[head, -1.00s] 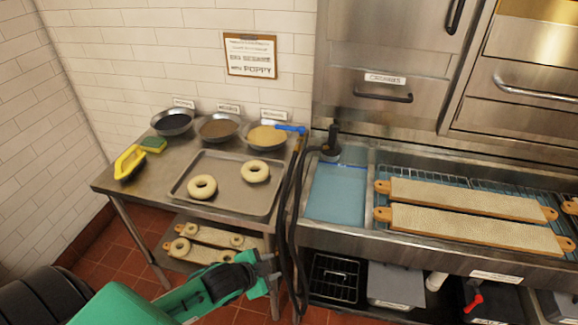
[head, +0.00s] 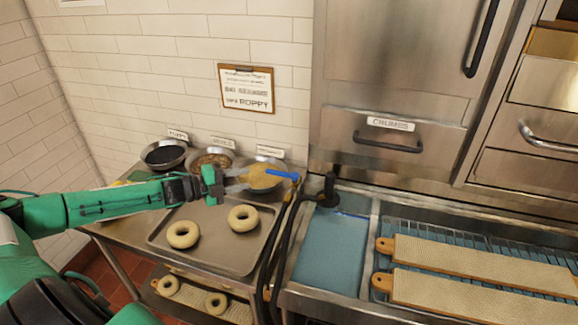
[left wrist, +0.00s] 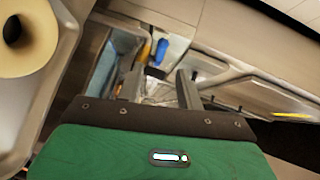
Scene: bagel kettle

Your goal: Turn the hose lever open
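The blue hose lever (head: 284,174) points left from the top of the dark hoses (head: 272,250) beside the right-hand bowl. In the left wrist view the lever (left wrist: 161,52) shows beyond the fingers, roughly in line with the gap between them. My left gripper (head: 240,181) is at the right-hand bowl's left side, its fingers pointing right toward the lever. In the left wrist view the fingers (left wrist: 160,75) stand apart with nothing held between them. The gripper looks apart from the lever. My right gripper is not in view.
Three bowls stand along the wall; the right-hand bowl (head: 264,180) is close to my gripper. A tray (head: 212,248) with two bagels lies below my arm. The blue sink basin (head: 328,255) and long bagel boards (head: 485,262) are to the right.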

